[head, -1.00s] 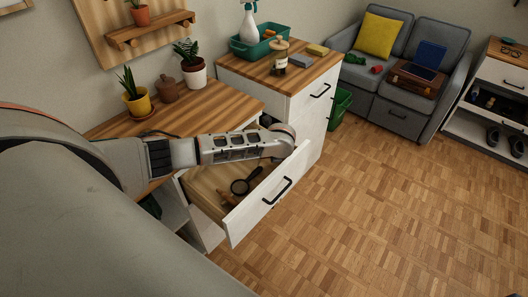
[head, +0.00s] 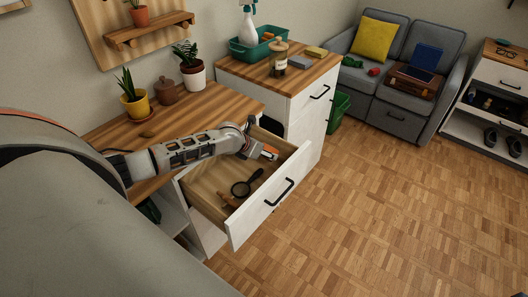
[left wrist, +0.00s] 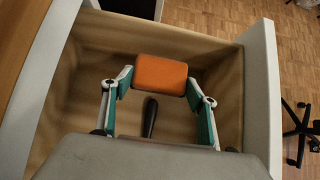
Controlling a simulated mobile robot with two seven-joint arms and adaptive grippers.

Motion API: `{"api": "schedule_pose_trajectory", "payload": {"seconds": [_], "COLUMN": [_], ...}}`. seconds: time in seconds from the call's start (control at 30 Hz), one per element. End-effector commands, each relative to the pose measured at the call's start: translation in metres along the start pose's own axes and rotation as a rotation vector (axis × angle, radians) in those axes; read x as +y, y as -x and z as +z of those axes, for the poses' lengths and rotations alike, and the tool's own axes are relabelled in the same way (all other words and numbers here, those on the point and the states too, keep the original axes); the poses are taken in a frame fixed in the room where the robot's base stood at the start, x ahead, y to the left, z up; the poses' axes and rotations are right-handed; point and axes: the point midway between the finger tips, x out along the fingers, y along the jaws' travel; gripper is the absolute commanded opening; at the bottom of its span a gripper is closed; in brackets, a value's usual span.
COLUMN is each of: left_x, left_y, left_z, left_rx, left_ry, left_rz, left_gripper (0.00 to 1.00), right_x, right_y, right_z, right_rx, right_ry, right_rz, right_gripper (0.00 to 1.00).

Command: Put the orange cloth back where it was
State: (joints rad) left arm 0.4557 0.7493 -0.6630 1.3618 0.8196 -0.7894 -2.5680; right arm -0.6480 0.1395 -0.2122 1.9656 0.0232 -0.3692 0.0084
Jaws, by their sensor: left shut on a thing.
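The orange cloth (left wrist: 161,75) is a folded, rounded pad between the fingertips of my left gripper (left wrist: 160,82) in the left wrist view. The teal finger pads press on its two sides. In the head view my left gripper (head: 262,152) is at the far right end of the open drawer (head: 262,212), and a bit of the orange cloth (head: 270,150) shows at its tip. The cloth is over the drawer's inside; whether it touches the bottom I cannot tell. My right gripper is in neither view.
A magnifying glass (head: 242,187) and a small brown object (head: 228,199) lie in the drawer. The desk top (head: 215,105) holds potted plants and a brown pot (head: 167,91). A cabinet (head: 305,100) with a green tray (head: 262,48) stands beside it.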

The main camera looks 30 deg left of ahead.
Motion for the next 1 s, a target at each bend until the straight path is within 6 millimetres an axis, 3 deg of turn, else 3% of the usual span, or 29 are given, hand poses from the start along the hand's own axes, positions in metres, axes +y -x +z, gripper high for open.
{"api": "schedule_pose_trajectory", "payload": {"seconds": [0.17,0.43,1.0], "left_x": [-0.001,-0.002,-0.001], "left_y": [-0.018,-0.038,-0.046], "left_z": [-0.019,-0.037,-0.042], "left_rx": [0.008,0.008,0.003], "left_ry": [0.001,0.001,0.0], "left_rz": [-0.001,-0.001,0.0], "left_gripper": [0.37,0.37,0.37], "right_x": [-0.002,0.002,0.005], "right_y": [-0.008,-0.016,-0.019], "right_z": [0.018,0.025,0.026], "right_rx": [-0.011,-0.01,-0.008], "right_ry": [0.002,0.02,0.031], "right_rz": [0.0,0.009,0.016], "right_gripper": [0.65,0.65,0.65]}}
